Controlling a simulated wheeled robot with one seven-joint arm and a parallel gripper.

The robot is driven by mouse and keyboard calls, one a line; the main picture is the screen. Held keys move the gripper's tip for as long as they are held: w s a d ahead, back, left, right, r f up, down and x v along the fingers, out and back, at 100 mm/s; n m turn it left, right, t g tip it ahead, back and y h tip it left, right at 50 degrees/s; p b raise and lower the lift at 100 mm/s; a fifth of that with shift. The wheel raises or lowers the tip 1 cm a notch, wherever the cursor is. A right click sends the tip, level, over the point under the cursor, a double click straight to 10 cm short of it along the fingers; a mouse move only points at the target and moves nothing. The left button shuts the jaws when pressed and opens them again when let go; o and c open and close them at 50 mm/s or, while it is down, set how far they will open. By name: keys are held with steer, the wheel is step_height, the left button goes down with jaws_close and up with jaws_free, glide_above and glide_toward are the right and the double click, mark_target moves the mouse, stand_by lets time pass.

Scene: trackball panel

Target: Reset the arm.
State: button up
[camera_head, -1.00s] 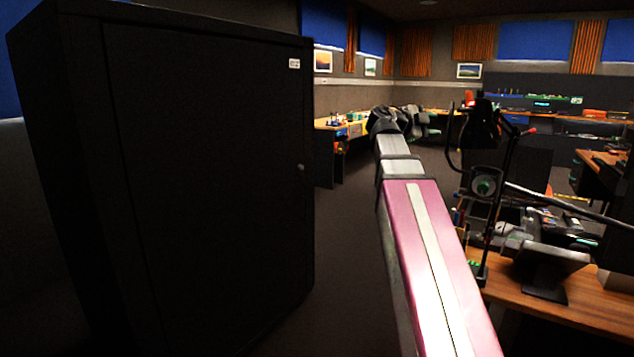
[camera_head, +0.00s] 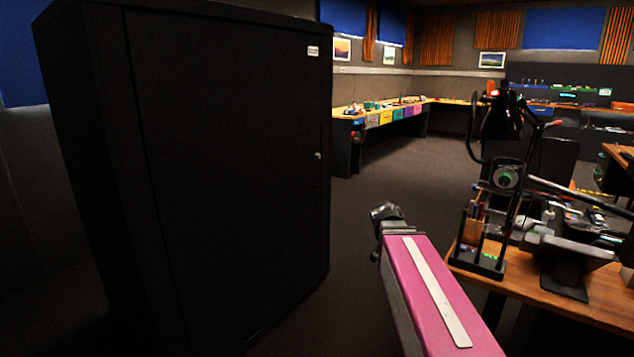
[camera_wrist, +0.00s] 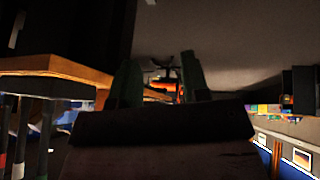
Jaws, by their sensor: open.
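My gripper (camera_wrist: 160,82) shows in the wrist view as two dark, upright fingers with a gap between them. It is open, and I see nothing held in the gap. In the head view my pink arm link with its pale strip rises from the bottom edge and ends at a short grey joint. The gripper itself cannot be made out there. The arm stands over the dark floor (camera_head: 360,215), between the black cabinet and the wooden desk. The wrist view looks upside down, with floor at the top and wall pictures at the lower right.
A tall black cabinet (camera_head: 225,190) fills the left. At right, close to my arm, a wooden desk (camera_head: 590,318) carries a black lamp (camera_head: 503,120), a pen holder (camera_head: 478,240) and a round green-centred device (camera_head: 506,178). A long bench (camera_head: 395,112) stands farther back. Floor between is clear.

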steer(key=s+a+f+n+g+y, duration=0.1)
steer(key=s+a+f+n, duration=0.3)
steer(key=f, duration=0.4)
steer(key=s+a+f+n+g+y, duration=0.2)
steer(key=s+a+f+n+y, duration=0.2)
steer(key=f, duration=0.5)
steer(key=shift+s+a, duration=0.45)
steer(key=shift+s, duration=0.75)
steer(key=shift+d, duration=0.1)
